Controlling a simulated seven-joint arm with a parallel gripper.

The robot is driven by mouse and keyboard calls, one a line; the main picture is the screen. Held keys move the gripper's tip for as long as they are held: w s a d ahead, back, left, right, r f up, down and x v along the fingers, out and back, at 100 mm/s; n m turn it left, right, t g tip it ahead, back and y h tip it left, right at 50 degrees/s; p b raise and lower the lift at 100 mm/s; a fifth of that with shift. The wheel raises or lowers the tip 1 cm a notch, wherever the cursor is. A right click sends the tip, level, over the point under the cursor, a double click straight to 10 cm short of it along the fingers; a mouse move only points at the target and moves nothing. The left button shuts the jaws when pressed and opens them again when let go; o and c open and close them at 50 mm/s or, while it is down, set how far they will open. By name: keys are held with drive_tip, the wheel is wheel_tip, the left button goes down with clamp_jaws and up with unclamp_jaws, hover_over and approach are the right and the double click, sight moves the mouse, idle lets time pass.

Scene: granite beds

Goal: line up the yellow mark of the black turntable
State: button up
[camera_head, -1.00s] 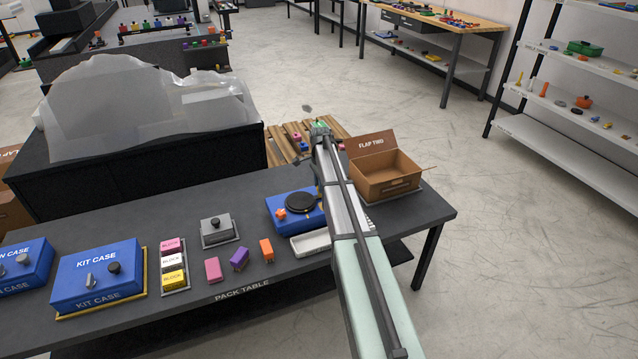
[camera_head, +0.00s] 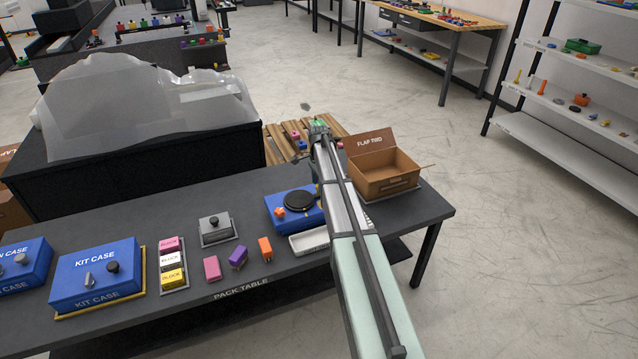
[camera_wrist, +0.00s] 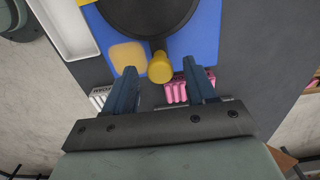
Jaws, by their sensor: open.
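The black turntable (camera_head: 299,201) sits on a blue base (camera_head: 278,225) on the pack table. In the wrist view its black disc (camera_wrist: 148,14) fills the top middle, with the blue base (camera_wrist: 205,35) around it. A yellow peg (camera_wrist: 160,68) sticks out at the disc's edge. A pale yellow rounded patch (camera_wrist: 128,56) lies on the base left of the peg. My gripper (camera_wrist: 163,78) is open, with one blue finger on each side of the peg; I see no contact. In the head view my arm hides the gripper and the turntable's right side.
A white tray (camera_head: 309,242) lies in front of the base; it also shows in the wrist view (camera_wrist: 65,28). An open carton (camera_head: 384,183) stands right of my arm. An orange knob (camera_head: 279,212) sits on the base's left. Coloured blocks (camera_head: 237,257) stand further left.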

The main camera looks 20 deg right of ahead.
drive_tip(key=shift+r, duration=0.15)
wheel_tip(320, 180, up, 14)
drive_tip(key=shift+f, duration=0.25)
idle(0.6)
drive_tip(key=s+a+f+n, duration=0.6)
drive_tip(key=s+a+f, duration=0.15)
drive_tip(key=s, duration=0.35)
drive_tip(key=s+a+f+n, duration=0.65)
drive_tip(key=s+f, duration=0.25)
drive_tip(key=s, duration=0.3)
drive_tip(key=s+a+f+n, duration=0.6)
drive_tip(key=s+a+f, duration=0.2)
drive_tip(key=s, duration=0.3)
drive_tip(key=s+f+g, duration=0.3)
drive_tip(key=s+f, duration=0.7)
drive_tip(key=s, duration=0.4)
drive_tip(key=s+f+g, duration=0.3)
drive_tip(key=s+f, duration=0.8)
drive_tip(key=s, duration=0.4)
drive_tip(key=shift+s+g, duration=0.25)
drive_tip(key=shift+g, duration=0.15)
drive_tip(key=shift+r+m, duration=0.1)
drive_tip(key=shift+m, duration=0.15)
